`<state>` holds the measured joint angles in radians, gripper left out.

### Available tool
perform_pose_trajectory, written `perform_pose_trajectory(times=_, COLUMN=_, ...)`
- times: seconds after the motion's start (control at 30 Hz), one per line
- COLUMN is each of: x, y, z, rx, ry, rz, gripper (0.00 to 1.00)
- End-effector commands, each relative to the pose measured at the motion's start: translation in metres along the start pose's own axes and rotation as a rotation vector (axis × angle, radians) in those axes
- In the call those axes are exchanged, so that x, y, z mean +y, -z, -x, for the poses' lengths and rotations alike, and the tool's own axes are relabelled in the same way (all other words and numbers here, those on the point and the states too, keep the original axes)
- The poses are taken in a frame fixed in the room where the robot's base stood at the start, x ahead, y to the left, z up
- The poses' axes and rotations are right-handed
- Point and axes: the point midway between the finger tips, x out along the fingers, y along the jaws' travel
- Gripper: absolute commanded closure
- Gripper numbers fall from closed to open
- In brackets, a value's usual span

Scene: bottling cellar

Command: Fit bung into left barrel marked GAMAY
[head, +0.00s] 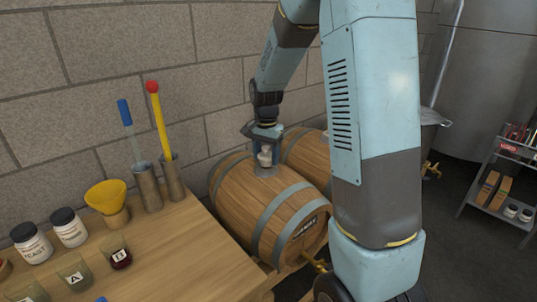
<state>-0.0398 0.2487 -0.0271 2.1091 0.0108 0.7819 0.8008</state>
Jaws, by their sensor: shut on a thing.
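The left barrel (237,203) lies on its side at the middle, with dark lettering that seems to read GAMAY on its front head. My gripper (266,154) is over the top of this barrel, towards its middle. It is shut on a small pale bung (266,158), which shows between the fingers. The bung is close above or at the barrel's top. I cannot tell whether it touches the wood, and the bung hole is hidden.
A second barrel (312,158) lies behind to the right, partly hidden by my arm. The wooden table (185,257) at left holds a yellow funnel (106,195), jars, glasses and two metal holders with upright tools. A shelf rack (497,190) stands at far right.

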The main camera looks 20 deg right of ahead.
Motion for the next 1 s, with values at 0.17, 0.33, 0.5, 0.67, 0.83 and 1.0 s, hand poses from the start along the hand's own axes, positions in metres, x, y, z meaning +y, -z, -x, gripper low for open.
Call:
perform_pose_trajectory(times=0.17, x=0.000, y=0.000, z=-0.001, rx=0.000, ry=0.000, rz=0.000, gripper=0.70)
perform_pose_trajectory(times=0.33, x=0.000, y=0.000, z=-0.003, rx=0.000, ry=0.000, rz=0.000, gripper=0.70)
perform_pose_trajectory(times=0.5, x=0.000, y=0.000, z=-0.006, rx=-0.001, ry=-0.001, rz=-0.001, gripper=0.70)
perform_pose_trajectory(times=0.67, x=0.001, y=0.000, z=-0.008, rx=-0.001, ry=-0.001, rz=-0.001, gripper=0.70)
perform_pose_trajectory(times=0.83, x=0.001, y=0.000, z=-0.011, rx=0.000, ry=0.000, rz=-0.001, gripper=0.70)
perform_pose_trajectory(times=1.0, x=0.001, y=0.000, z=-0.012, rx=0.000, ry=0.000, rz=-0.001, gripper=0.70)
